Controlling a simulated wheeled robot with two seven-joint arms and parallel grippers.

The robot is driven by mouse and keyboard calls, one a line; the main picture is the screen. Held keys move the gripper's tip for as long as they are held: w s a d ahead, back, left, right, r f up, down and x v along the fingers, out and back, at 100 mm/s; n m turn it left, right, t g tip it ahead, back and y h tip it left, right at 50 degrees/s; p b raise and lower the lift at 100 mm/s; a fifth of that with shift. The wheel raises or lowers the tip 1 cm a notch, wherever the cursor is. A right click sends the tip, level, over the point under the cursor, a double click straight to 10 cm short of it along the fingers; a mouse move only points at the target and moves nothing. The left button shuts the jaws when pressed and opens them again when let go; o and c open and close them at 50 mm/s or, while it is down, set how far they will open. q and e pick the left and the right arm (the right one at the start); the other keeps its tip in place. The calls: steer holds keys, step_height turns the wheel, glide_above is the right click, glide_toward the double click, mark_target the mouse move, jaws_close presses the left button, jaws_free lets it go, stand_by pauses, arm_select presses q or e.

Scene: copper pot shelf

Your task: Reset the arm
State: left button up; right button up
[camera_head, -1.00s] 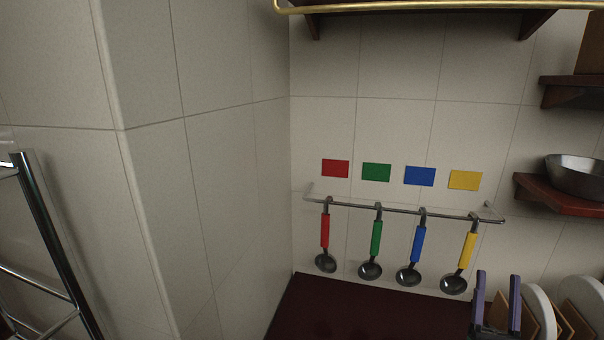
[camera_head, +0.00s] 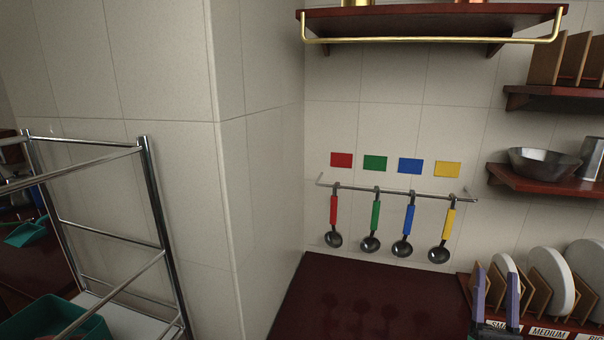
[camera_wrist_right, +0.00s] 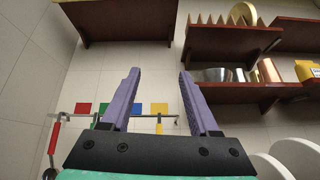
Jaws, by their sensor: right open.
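My right gripper (camera_head: 495,300) shows at the lower right of the head view, with two purple fingers pointing up. It is open and empty. In the right wrist view its fingers (camera_wrist_right: 152,95) stand apart with nothing between them. In the head view it overlaps the front of the plate rack (camera_head: 540,298). Beyond it, ladles with red, green, blue and yellow handles hang from a wall rail (camera_head: 400,192). Matching coloured cards, such as the blue card (camera_head: 410,165), are on the wall above. My left gripper is not in view.
A wooden shelf with a brass rail (camera_head: 430,38) is above. Side shelves at right hold a metal bowl (camera_head: 545,161) and a metal cup. A chrome-framed cart (camera_head: 158,215) with a teal bin (camera_head: 60,318) stands at left. The dark red counter (camera_head: 365,300) below the ladles is clear.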

steer(key=w+d+f+m+g+y, duration=0.2)
steer(key=w+f+m+g, duration=0.25)
steer(key=m, duration=0.25)
steer(key=s+a+f+m+g+y, duration=0.1)
steer(key=a+f+m+g+y, duration=0.25)
steer(key=f+m+g, duration=0.2)
steer(key=a+f+m+g+y, duration=0.2)
steer(key=a+f+m+g, duration=0.2)
steer(key=f+m, duration=0.3)
steer(key=s+a+f+m+g+y, duration=0.1)
steer(key=s+a+f+m+g, duration=0.35)
steer(key=s, duration=0.35)
steer(key=s+a+f+m+g+y, duration=0.2)
steer(key=s+a+f+m+g, duration=0.3)
steer(key=s, duration=0.4)
step_height(320, 180, down, 25)
steer(key=s+a+g+b, duration=0.2)
steer(key=b, duration=0.3)
arm_select(q)
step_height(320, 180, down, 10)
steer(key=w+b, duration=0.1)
steer(key=b, duration=0.4)
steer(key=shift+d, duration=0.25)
arm_select(e)
steer(key=s+d+f, duration=0.3)
steer(key=s+f, duration=1.4)
steer(key=f, duration=0.4)
steer(key=shift+s+d+f+g, duration=0.15)
steer(key=shift+s+f+g, duration=0.2)
steer(key=shift+g, duration=0.1)
